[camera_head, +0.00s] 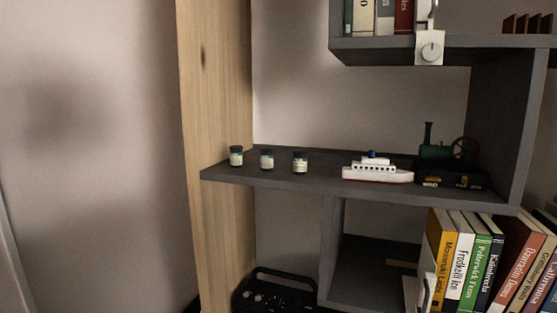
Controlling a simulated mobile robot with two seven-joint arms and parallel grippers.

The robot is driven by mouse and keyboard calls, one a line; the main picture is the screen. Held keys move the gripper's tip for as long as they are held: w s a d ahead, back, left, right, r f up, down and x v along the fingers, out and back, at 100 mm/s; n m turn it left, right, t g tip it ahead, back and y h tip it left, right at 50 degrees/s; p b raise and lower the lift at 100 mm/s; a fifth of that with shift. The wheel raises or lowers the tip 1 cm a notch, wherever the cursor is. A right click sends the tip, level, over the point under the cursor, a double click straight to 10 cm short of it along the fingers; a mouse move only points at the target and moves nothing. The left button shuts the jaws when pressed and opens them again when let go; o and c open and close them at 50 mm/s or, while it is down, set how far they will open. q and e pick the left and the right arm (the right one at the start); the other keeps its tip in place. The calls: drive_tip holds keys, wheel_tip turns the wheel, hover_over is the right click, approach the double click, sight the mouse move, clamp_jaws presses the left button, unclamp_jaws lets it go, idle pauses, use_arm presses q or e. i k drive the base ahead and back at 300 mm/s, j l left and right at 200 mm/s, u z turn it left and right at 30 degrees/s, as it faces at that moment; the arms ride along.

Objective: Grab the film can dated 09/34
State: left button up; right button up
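Three small film cans stand upright in a row at the left part of the dark grey shelf (330,182). They are the left can (236,157), the middle can (266,160) and the right can (300,163). Each has a dark lid and a dark greenish body with a pale label. The labels are too small to read, so I cannot tell which can is dated 09/34. The cans stand apart from each other. Neither of my grippers is in view.
A white toy ship (377,170) and a toy steam engine (440,150) on a dark base stand right of the cans. A wooden post (215,80) rises at the left. An upper shelf (385,50) hangs above. Books (455,265) and a black device (272,293) are below.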

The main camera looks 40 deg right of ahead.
sight(267, 154)
drive_tip(key=z, duration=1.4)
